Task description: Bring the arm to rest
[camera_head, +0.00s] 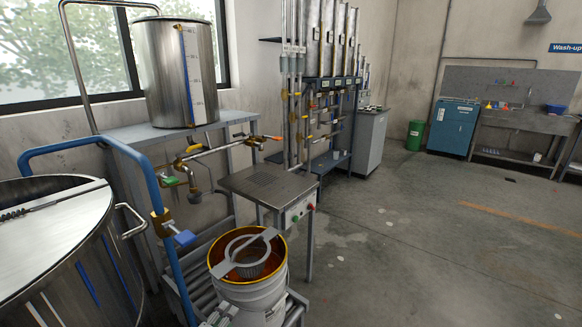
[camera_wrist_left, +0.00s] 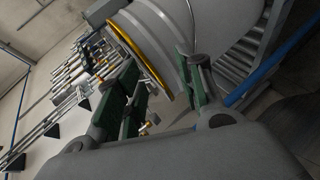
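My left gripper (camera_head: 220,315) shows only in part at the bottom edge of the head view, just left of and in front of a white bucket (camera_head: 262,294). In the left wrist view the left gripper (camera_wrist_left: 155,80) has its green-padded fingers apart, with a gap and nothing held between them. The bucket's orange-yellow rim (camera_wrist_left: 138,57) lies just beyond the fingertips there; I cannot tell whether they touch it. My right gripper is not in view.
A grey ring strainer (camera_head: 226,268) lies across the bucket, which stands on a roller conveyor (camera_head: 190,268). A steel vat (camera_head: 45,262) and blue rail stand left. A metal-topped stand (camera_head: 262,182) is behind the bucket. Open floor (camera_head: 430,240) lies right.

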